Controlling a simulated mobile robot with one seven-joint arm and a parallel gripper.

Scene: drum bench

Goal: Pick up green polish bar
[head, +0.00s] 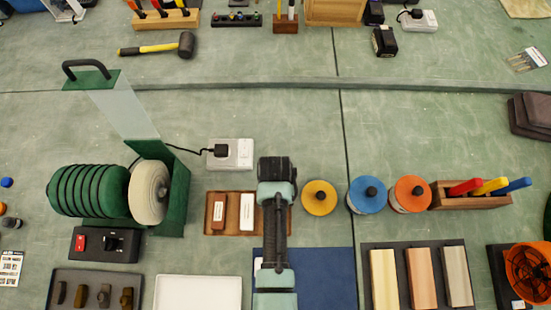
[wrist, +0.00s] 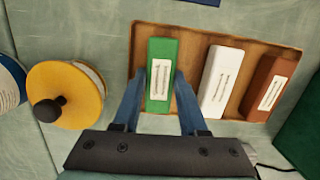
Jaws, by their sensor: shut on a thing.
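The green polish bar (wrist: 161,55) with a white label lies at the left end of the brown wooden tray (wrist: 240,85) in the wrist view. My gripper (wrist: 160,83) has its two blue fingers on either side of the bar and is shut on it. The bar still appears within the tray; whether it touches the tray floor I cannot tell. In the head view my arm hides the green bar and the right part of the tray (head: 232,216).
A white bar (wrist: 221,78) and a red-brown bar (wrist: 270,85) lie beside it in the tray. A yellow spool (head: 319,198) stands right of my arm.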

